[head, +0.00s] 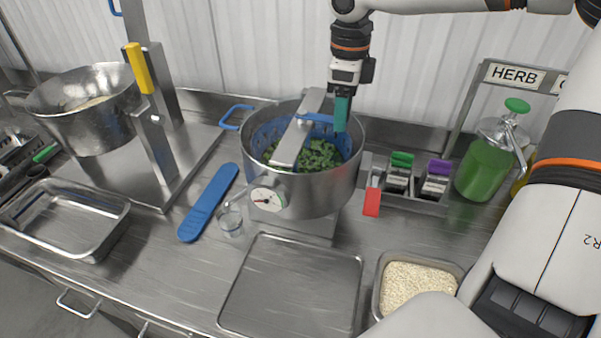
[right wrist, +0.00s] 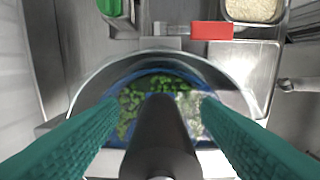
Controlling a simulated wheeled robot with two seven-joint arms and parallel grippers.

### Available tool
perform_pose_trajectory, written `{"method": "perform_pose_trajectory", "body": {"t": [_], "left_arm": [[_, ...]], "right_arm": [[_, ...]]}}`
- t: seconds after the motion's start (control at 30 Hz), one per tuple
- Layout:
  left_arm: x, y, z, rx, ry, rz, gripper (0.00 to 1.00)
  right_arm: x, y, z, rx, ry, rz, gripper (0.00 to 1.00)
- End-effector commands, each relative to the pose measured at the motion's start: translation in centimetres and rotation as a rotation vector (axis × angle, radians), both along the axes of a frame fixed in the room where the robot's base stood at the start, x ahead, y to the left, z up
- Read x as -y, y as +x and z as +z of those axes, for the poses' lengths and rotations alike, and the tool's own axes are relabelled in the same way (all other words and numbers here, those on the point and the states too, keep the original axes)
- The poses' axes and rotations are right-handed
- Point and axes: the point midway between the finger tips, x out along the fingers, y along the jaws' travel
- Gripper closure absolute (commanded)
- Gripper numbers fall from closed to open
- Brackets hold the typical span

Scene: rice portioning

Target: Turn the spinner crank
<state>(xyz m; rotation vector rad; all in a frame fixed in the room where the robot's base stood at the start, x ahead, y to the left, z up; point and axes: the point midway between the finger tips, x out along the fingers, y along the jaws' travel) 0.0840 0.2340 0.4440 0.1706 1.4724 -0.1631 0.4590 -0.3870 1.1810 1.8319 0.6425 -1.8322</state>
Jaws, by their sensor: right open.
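The spinner (head: 315,190) is a round steel pot with a blue basket (head: 262,142) of chopped greens (head: 320,157) inside. A steel bar (head: 293,143) crosses its top, and a short blue crank arm (head: 317,117) shows near the bar's far end. My right gripper (head: 341,113) points down over the pot's far right part, by the crank arm. In the right wrist view, a dark round crank handle (right wrist: 160,135) stands between the two open teal fingers, with gaps at both sides. In the head view the fingers hide the handle. My left gripper is not in view.
A red-handled lever (head: 372,200) sits at the pot's right side, beside green and purple clips (head: 402,159). A green herb jar (head: 484,168) stands further right. A rice tray (head: 378,285), flat tray (head: 290,285), small glass (head: 231,220) and blue paddle (head: 208,203) are nearer.

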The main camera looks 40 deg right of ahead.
Motion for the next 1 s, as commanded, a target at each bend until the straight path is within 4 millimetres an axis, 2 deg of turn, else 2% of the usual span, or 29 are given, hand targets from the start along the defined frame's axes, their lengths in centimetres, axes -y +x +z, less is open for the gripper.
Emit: {"method": "perform_pose_trajectory", "body": {"t": [0.43, 1.0], "left_arm": [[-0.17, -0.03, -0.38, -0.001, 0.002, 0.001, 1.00], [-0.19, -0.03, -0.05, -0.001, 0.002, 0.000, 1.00]], "right_arm": [[0.00, 0.00, -0.36, 0.000, 0.000, 0.000, 0.42], [-0.01, -0.01, 0.53, 0.000, 0.000, 0.000, 0.42]]}}
